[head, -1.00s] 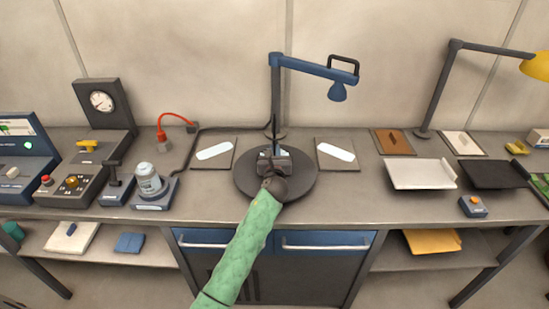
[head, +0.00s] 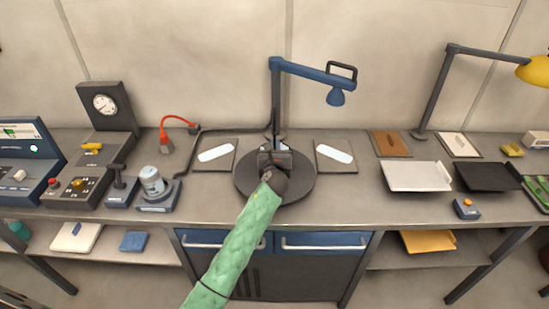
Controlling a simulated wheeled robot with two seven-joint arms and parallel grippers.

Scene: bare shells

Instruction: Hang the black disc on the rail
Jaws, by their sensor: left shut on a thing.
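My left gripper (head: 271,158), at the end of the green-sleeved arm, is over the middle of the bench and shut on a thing. A thin dark upright shape (head: 272,126) rises from its tips; it looks like the black disc seen edge-on, but it merges with the post behind and its face is hidden. The blue rail (head: 312,73) reaches right from the top of this post, above and beyond the gripper. A black loop handle (head: 342,71) and a blue bell-shaped part (head: 336,97) are at its right end. My right gripper is out of view.
A wide dark round plate (head: 299,188) lies under my gripper. Pale-topped pads (head: 334,154) flank it. Devices and a white-lidded jar (head: 152,181) stand left. A white tray (head: 418,176), dark tray (head: 488,177) and yellow lamp (head: 535,71) are right. Bare bench shows along the front.

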